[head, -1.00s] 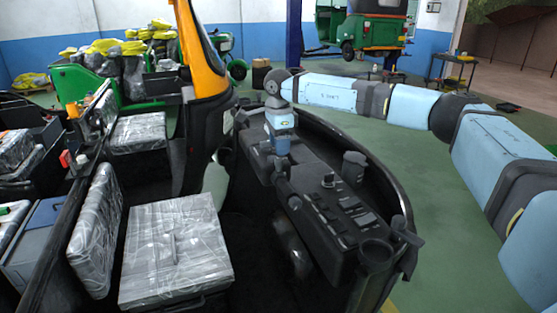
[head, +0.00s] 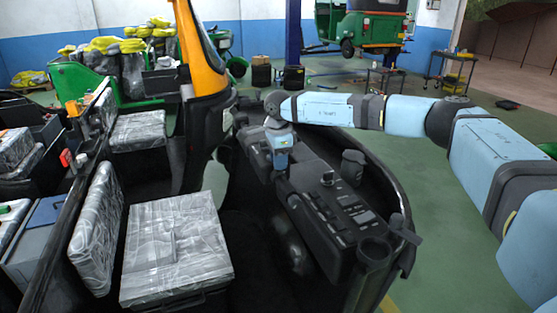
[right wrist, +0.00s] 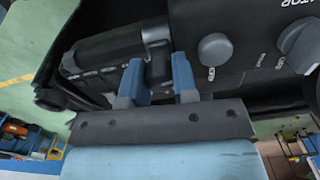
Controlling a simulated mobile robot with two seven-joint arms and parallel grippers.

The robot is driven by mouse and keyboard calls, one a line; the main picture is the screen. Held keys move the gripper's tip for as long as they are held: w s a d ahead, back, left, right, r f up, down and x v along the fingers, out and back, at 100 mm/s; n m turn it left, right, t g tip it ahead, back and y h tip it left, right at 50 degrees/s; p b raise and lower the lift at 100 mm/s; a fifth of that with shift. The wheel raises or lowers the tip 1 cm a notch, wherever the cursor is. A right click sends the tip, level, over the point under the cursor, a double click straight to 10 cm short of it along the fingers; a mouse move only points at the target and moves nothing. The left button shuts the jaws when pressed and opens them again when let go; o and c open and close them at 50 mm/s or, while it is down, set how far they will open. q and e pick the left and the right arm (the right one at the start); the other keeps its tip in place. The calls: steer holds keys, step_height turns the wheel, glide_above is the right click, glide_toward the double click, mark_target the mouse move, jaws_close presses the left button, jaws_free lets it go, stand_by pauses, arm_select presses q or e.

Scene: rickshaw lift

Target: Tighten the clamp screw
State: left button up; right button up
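My right arm reaches in from the right, with its gripper (head: 281,165) pointing down at the far end of the black dashboard (head: 335,205). In the right wrist view, the two blue fingers of this gripper (right wrist: 158,75) stand apart, with a narrow dark part between or just beyond their tips. A dark cylinder (right wrist: 105,50) with a grey collar (right wrist: 155,35) lies just past the fingertips. I cannot tell which part is the clamp screw, or whether the fingers touch it. My left gripper is out of view.
In the right wrist view, a round grey knob (right wrist: 215,49) sits right of the fingers on the panel. In the head view, a plastic-wrapped seat (head: 175,250) is at the left and an orange pillar (head: 203,55) behind. Green floor (head: 450,230) is clear at right.

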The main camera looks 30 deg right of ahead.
steer(key=shift+m, duration=0.3)
steer(key=m+p, duration=0.1)
steer(key=m, duration=0.3)
steer(key=shift+m, duration=0.3)
steer(key=m, duration=0.4)
steer(key=shift+m, duration=0.3)
steer(key=m+p, duration=0.1)
steer(key=m, duration=0.4)
steer(key=shift+r, duration=0.1)
steer(key=m+p, duration=0.1)
steer(key=m, duration=0.4)
steer(key=o, duration=0.9)
